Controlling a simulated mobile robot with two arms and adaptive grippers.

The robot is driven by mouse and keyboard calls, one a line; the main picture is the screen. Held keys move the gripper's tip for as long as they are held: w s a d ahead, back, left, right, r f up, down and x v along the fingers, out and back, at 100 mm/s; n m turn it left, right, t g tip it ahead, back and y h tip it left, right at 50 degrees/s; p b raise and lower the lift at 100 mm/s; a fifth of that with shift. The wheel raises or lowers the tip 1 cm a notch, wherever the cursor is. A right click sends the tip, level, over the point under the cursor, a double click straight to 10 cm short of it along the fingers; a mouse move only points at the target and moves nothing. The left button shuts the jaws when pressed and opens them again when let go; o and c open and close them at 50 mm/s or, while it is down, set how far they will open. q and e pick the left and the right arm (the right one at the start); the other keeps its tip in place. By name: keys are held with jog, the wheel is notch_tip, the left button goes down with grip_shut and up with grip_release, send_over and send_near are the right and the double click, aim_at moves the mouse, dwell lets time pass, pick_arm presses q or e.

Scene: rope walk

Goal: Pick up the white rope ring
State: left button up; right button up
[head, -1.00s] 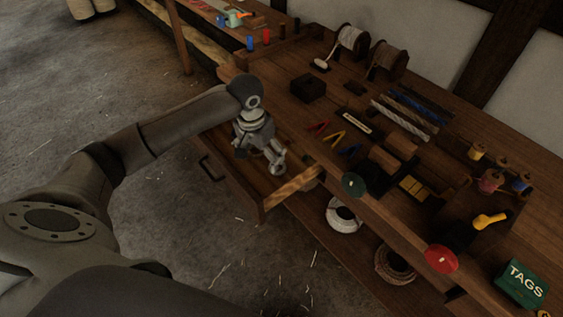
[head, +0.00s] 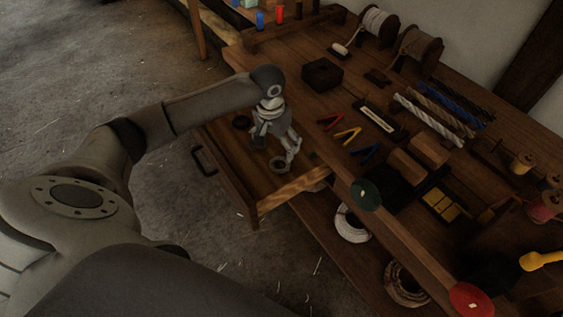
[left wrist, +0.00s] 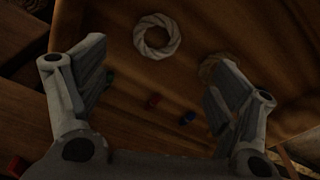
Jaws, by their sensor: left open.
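The white rope ring (left wrist: 157,36) lies flat on the drawer floor, at the top middle of the left wrist view. My left gripper (left wrist: 158,66) is open and empty, with the ring beyond its fingertips and between their lines, apart from them. A tan ring (left wrist: 212,66) lies to the right, partly hidden by the right finger. In the head view my left gripper (head: 276,152) points down into the open wooden drawer (head: 238,183). A ring (head: 278,163) shows by its fingertips and a dark ring (head: 242,122) behind; I cannot tell which is which. My right gripper is not in view.
The workbench (head: 305,105) beside the drawer carries tools, spools and rope lengths. A white rope coil (head: 352,223) and a tan coil (head: 405,285) sit below its front edge. The drawer's walls surround my gripper.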

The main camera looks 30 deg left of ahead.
aim_at(280, 166)
pick_arm(q)
jog(key=f, duration=0.8)
jog(key=shift+w+d, duration=0.25)
jog(key=shift+w, duration=0.1)
jog(key=c, duration=0.8)
